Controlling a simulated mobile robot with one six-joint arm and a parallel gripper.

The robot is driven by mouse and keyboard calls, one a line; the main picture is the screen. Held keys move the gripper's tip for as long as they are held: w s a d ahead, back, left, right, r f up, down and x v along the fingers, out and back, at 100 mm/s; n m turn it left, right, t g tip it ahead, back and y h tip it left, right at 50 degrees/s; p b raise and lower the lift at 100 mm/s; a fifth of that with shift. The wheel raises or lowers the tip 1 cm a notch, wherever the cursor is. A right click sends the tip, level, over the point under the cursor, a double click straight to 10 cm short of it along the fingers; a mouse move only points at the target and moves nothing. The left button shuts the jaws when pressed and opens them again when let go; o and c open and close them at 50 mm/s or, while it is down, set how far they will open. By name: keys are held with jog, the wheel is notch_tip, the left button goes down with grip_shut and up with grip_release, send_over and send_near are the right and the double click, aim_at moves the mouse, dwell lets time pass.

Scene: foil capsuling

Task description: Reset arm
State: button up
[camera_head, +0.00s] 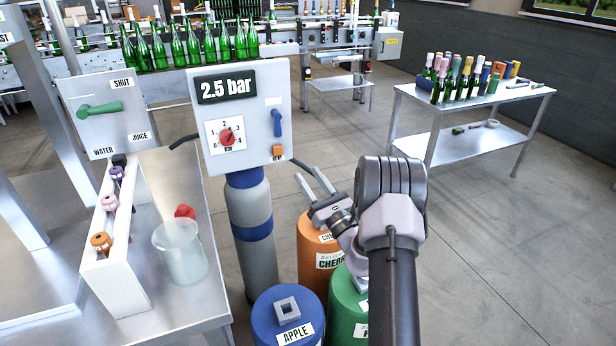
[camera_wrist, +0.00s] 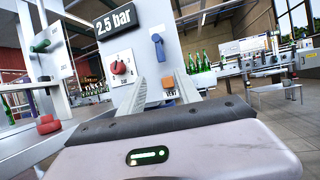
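My gripper (camera_head: 315,182) is raised over the orange cherry drum (camera_head: 312,245), in front of the pressure panel (camera_head: 240,113). Its two fingers are apart with nothing between them. In the wrist view my gripper (camera_wrist: 160,88) also shows spread, empty fingers, with the panel (camera_wrist: 125,45) behind them. The panel display reads 2.5 bar. It carries a red dial knob (camera_head: 227,136), a blue lever (camera_head: 277,122) and a small orange button (camera_head: 278,150). My arm hides part of the green drum (camera_head: 345,305).
A blue apple drum (camera_head: 287,318) stands at the front. The left bench (camera_head: 170,235) holds a clear beaker (camera_head: 180,250), a red object (camera_head: 184,211) and a white rack (camera_head: 118,270) with coloured fittings. A bottle table (camera_head: 470,103) stands at the right. Open floor lies between.

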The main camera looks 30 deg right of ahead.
jog(key=shift+w+d, duration=0.1)
jog(key=shift+w, duration=0.1)
jog(key=s+a+r+n+g+y, duration=0.2)
jog(key=a+r+n+g+y, duration=0.25)
jog(key=a, duration=0.55)
jog(key=s+a+r+n+g+y, duration=0.25)
jog(key=a+n+y, duration=0.3)
jog(key=a, duration=0.45)
jog(key=s+a+r+n+g+y, duration=0.1)
jog(key=a+r+n+g+y, duration=0.4)
jog(key=a, duration=0.4)
jog(key=s+a+f+n+g+h, duration=0.25)
jog(key=s+a+n+g, duration=0.65)
jog(key=s, duration=0.5)
jog(key=s+d+f+n+t+h, duration=0.1)
jog(key=s+d+n+t+h, duration=0.1)
jog(key=s+d+n+h, duration=0.1)
jog(key=s+d+f+n+t+h, duration=0.1)
jog(key=s+n+h, duration=0.4)
jog(key=s, duration=0.5)
jog(key=shift+d+t+h, duration=0.6)
jog(key=shift+d+h, duration=0.45)
jog(key=shift+d, duration=0.2)
